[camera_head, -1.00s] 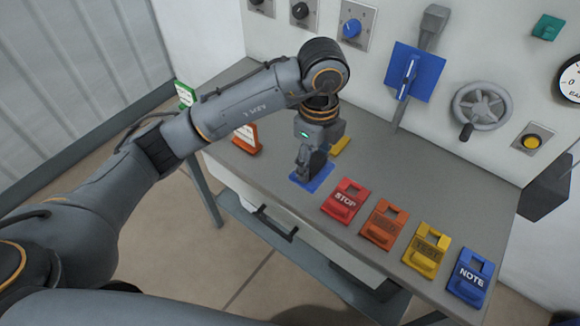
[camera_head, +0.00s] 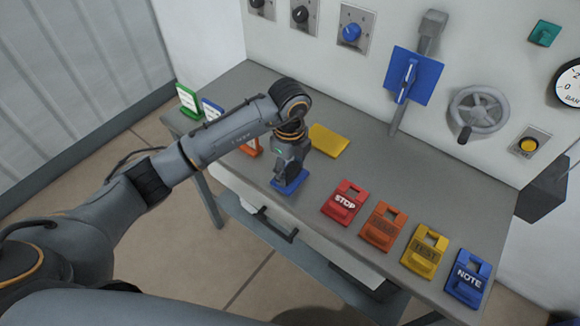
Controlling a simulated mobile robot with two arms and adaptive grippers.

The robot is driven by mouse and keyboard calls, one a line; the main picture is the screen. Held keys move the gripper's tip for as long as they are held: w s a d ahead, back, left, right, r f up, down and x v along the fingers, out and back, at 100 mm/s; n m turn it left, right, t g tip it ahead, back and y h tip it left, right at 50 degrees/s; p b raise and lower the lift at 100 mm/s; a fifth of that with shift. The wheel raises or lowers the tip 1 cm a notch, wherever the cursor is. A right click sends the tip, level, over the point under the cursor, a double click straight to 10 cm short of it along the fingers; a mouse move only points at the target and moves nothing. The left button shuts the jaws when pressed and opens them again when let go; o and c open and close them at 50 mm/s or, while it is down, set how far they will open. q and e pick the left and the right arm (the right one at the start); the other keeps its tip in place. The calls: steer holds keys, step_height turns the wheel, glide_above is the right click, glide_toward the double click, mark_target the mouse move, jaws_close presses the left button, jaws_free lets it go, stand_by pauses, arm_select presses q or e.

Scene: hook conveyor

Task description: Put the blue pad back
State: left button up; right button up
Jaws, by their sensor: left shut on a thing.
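My left gripper (camera_head: 282,176) points down near the table's front edge and is shut on the blue pad (camera_head: 292,187). The gripper covers part of the pad; I cannot tell if the pad touches the table. A yellow pad (camera_head: 329,141) lies flat on the grey table (camera_head: 400,170) behind and right of the gripper. My right gripper is out of view.
Red STOP (camera_head: 344,201), orange (camera_head: 383,226), yellow (camera_head: 425,251) and blue NOTE (camera_head: 468,278) tags lie along the table's right front. A lever with a blue plate (camera_head: 414,76) and a handwheel (camera_head: 479,114) are on the wall.

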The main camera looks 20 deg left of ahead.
mark_target(290, 170)
arm_select(q)
steer(key=o, duration=1)
steer(key=shift+f, duration=0.15)
step_height(290, 170, up, 12)
steer(key=shift+b, duration=0.4)
